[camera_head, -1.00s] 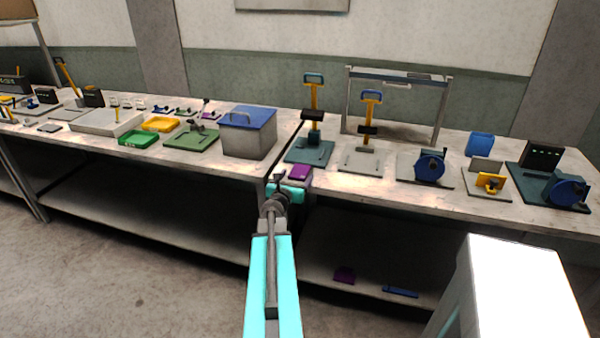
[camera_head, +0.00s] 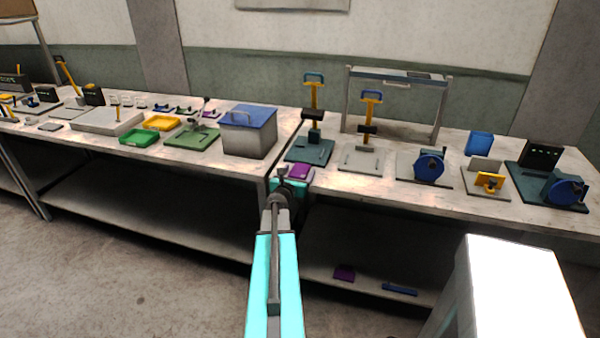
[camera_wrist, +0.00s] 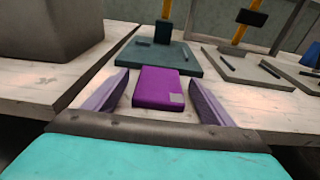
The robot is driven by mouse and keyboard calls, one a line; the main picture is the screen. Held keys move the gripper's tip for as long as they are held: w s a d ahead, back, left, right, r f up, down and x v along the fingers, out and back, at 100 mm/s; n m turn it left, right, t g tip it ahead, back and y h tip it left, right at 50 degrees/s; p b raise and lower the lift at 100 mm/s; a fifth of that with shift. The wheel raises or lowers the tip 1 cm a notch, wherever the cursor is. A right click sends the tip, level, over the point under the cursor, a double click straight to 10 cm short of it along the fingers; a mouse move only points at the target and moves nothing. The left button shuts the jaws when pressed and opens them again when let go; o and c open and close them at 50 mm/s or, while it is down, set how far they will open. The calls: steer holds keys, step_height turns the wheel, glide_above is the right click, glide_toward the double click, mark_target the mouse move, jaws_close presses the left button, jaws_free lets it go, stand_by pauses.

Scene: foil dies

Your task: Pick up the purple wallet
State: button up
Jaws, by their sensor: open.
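The purple wallet (camera_wrist: 158,88) lies flat on the tabletop near its front edge, with a small grey patch at its right corner. It also shows in the head view (camera_head: 300,171), just past the end of my arm. My gripper (camera_wrist: 155,97) is open, with one finger to the left of the wallet and the other to its right. Gaps show between the fingers and the wallet. My gripper (camera_head: 292,180) is partly hidden by my wrist in the head view.
A dark green press base (camera_wrist: 150,57) stands just behind the wallet. A grey box with a blue lid (camera_head: 248,132) stands to the left. Several presses and crank devices fill the table to the right. A purple item (camera_head: 344,273) and a blue item (camera_head: 399,288) lie on the lower shelf.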

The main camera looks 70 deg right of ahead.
mark_target(299, 172)
steer(key=c, duration=1.3)
steer(key=shift+o, duration=0.2)
step_height(299, 172, up, 10)
steer(key=p, duration=0.1)
stand_by(0.6)
